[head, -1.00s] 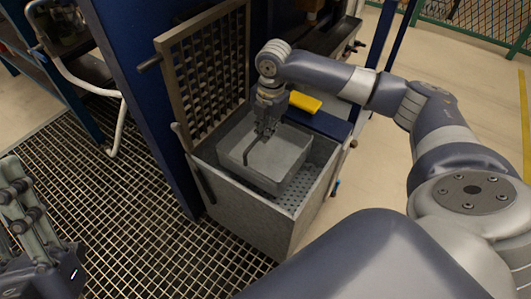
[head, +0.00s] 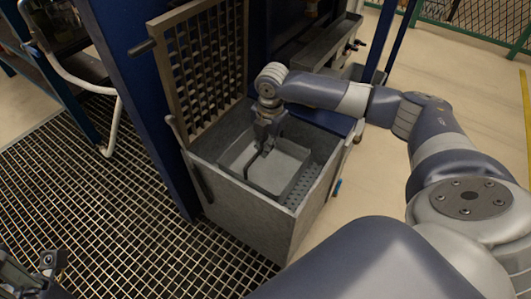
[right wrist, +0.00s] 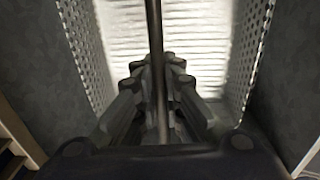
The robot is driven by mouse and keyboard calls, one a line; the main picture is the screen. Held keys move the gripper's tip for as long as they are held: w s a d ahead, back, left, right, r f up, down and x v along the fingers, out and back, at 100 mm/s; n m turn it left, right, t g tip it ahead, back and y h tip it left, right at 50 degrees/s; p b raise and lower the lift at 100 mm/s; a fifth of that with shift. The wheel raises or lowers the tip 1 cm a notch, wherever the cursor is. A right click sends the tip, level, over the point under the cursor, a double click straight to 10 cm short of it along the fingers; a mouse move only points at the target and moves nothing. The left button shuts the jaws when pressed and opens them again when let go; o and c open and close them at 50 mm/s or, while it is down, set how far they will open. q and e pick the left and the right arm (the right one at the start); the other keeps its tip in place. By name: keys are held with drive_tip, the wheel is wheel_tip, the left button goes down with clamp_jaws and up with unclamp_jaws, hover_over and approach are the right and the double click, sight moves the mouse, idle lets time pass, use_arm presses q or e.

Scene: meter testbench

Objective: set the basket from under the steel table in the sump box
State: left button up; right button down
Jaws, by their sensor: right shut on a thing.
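The grey basket (head: 287,163) is inside the open sump box (head: 245,213), its rim at about the level of the box's rim. My right gripper (head: 266,147) is shut on the basket's bar handle (right wrist: 153,50). In the right wrist view, the fingers of the right gripper (right wrist: 160,100) close around the handle, between the perforated walls of the basket (right wrist: 85,45). I cannot tell whether the basket touches the bottom of the box. My left gripper (head: 46,264) shows only partly at the lower left edge, and its fingers are unclear.
The grated lid (head: 205,65) of the sump box stands open at its back left. A blue post (head: 140,90) rises beside the box. A metal grating floor (head: 100,200) lies to the left, with a pale clear floor (head: 450,75) to the right.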

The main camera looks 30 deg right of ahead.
wheel_tip(320, 180, down, 2)
drive_tip(key=shift+f, duration=0.1)
drive_tip(key=c, duration=1.7)
unclamp_jaws()
